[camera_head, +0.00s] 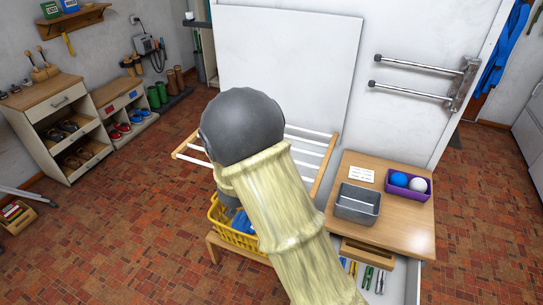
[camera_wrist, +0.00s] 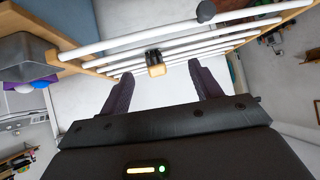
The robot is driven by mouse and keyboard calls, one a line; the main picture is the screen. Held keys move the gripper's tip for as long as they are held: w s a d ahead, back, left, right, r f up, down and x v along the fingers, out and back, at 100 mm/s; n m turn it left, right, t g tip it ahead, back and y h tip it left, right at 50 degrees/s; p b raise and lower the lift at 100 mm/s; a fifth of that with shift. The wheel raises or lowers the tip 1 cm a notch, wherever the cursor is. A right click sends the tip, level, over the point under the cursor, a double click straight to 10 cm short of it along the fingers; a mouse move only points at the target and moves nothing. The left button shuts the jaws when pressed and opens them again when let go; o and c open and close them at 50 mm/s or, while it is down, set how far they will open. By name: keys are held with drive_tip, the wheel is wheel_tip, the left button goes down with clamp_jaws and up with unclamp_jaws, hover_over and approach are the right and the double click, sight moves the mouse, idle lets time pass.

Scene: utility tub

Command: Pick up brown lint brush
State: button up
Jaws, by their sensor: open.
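My gripper (camera_wrist: 158,70) is open in the wrist view, with one dark finger on each side and nothing held. A small black and tan thing (camera_wrist: 156,66) shows between the fingertips, against the white rails of a drying rack (camera_wrist: 125,40). It may be the brown lint brush seen end-on, but I cannot tell for sure, nor whether it touches the rack. In the head view my arm covers the gripper and the middle of the drying rack (camera_head: 305,150), and no lint brush can be made out there.
A yellow basket (camera_head: 225,232) stands below the rack. A wooden table (camera_head: 410,232) at right holds a grey tub (camera_head: 357,204) and a purple box (camera_head: 408,185) with balls. A white panel (camera_head: 310,65) stands behind. Tiled floor (camera_head: 110,230) is free at left.

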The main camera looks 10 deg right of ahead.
drive_tip(key=h, duration=0.2)
drive_tip(key=w+a+m+t+h+p, duration=0.1)
drive_tip(key=h, duration=0.1)
drive_tip(key=shift+w+a+m, duration=0.1)
drive_tip(key=shift+w+m, duration=0.1)
drive_tip(key=shift+m, duration=0.1)
drive_tip(key=p+x, duration=0.3)
drive_tip(key=x, duration=0.9)
drive_tip(key=shift+w+r+p, duration=0.15)
drive_tip(key=shift+p, duration=0.25)
